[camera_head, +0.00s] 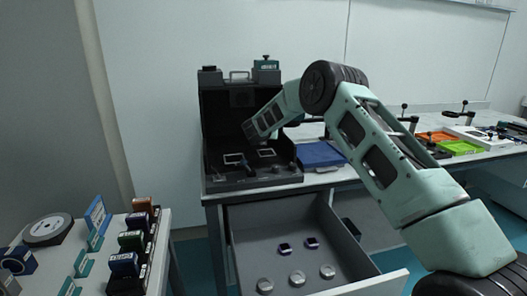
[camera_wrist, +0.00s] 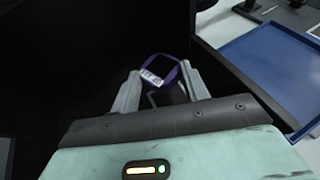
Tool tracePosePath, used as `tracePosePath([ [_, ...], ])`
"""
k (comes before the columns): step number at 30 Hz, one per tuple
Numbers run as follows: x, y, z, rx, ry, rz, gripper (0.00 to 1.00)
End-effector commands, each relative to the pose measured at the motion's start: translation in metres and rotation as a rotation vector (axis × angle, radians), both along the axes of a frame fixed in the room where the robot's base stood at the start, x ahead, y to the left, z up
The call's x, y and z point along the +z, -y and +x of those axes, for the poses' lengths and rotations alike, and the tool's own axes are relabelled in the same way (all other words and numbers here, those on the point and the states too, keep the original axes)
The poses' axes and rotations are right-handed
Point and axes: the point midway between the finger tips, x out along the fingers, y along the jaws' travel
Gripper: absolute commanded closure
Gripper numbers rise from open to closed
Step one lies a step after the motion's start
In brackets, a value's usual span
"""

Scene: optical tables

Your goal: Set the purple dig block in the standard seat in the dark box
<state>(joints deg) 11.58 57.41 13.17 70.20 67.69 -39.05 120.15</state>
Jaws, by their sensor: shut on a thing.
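The dark box (camera_head: 216,118) stands open on the table in the head view, with its lid raised at the back. Two white-outlined seats, a left one (camera_head: 234,158) and a right one (camera_head: 267,153), show on its floor; I cannot read which is the standard seat. My gripper (camera_head: 250,133) is inside the box's opening, above the floor, and is small and dark there. In the wrist view my gripper (camera_wrist: 160,84) is shut on a purple block (camera_wrist: 174,75) with a white label. The block is tilted in that picture, and its lower part is hidden in the dark.
A blue tray (camera_head: 320,154) lies right of the box and shows in the wrist view (camera_wrist: 272,70). An open drawer (camera_head: 300,232) below holds round silver pieces and small dark purple pieces. A side table at left carries a rack of coloured blocks (camera_head: 124,264).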

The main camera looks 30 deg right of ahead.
Motion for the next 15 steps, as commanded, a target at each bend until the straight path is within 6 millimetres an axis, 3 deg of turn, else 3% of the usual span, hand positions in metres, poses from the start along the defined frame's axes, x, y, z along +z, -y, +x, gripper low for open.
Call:
tracePosePath([
  [3,-0.022,0.000,0.000,-0.001,-0.002,0.000,0.79],
  [11,-0.044,0.000,0.000,-0.001,-0.002,0.000,0.79],
  [15,-0.064,-0.001,0.000,0.000,-0.002,0.001,0.79],
])
